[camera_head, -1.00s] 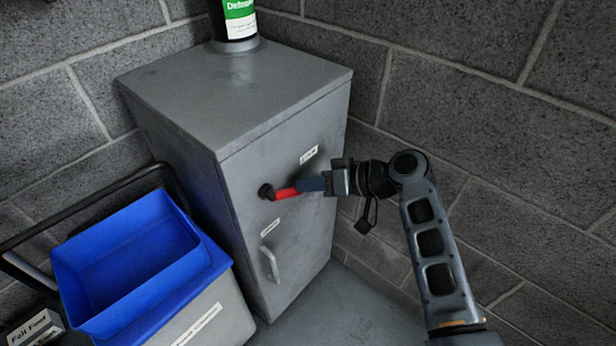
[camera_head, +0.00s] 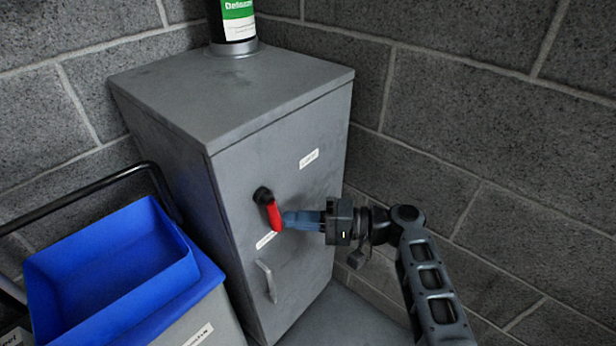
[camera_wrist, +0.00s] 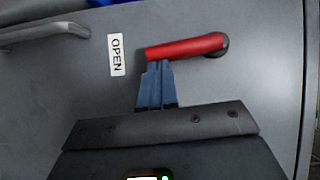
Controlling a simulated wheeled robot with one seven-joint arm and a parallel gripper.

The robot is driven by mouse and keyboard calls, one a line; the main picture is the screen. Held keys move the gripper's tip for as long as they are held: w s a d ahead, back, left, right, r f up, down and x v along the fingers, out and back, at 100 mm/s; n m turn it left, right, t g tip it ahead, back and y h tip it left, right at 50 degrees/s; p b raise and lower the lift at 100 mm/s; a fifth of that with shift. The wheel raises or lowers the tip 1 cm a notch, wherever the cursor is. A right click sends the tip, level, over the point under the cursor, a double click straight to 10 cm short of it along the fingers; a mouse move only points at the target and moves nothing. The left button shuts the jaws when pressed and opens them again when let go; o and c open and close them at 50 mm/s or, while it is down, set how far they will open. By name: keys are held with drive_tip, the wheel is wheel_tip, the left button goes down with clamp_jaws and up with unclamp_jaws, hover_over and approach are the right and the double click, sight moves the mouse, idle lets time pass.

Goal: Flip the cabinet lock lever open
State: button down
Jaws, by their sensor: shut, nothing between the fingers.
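The red lock lever (camera_head: 274,215) is on the grey cabinet door (camera_head: 310,195), on a black pivot (camera_head: 263,195). In the head view it points steeply down and slightly right. In the wrist view the red lever (camera_wrist: 186,48) has its free end toward the label reading OPEN (camera_wrist: 116,54), a short gap away. My gripper (camera_head: 286,220) is shut and empty, with its blue fingertips right beside the lever's free end. In the wrist view the shut fingertips (camera_wrist: 158,66) are at the lever's edge, touching or nearly so.
A second label (camera_head: 309,159) is higher on the door. The door handle (camera_head: 267,281) is below the lever. A dark bottle with a green label (camera_head: 237,15) stands on the cabinet top. A blue bin (camera_head: 110,275) on a cart is at left. Block walls stand behind and to the right.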

drive_tip(key=shift+s+a+f+m+y, duration=0.25)
drive_tip(key=shift+s+m+y, duration=0.15)
drive_tip(key=shift+m, duration=0.2)
drive_tip(key=shift+w+b, duration=0.1)
drive_tip(key=shift+b, duration=0.2)
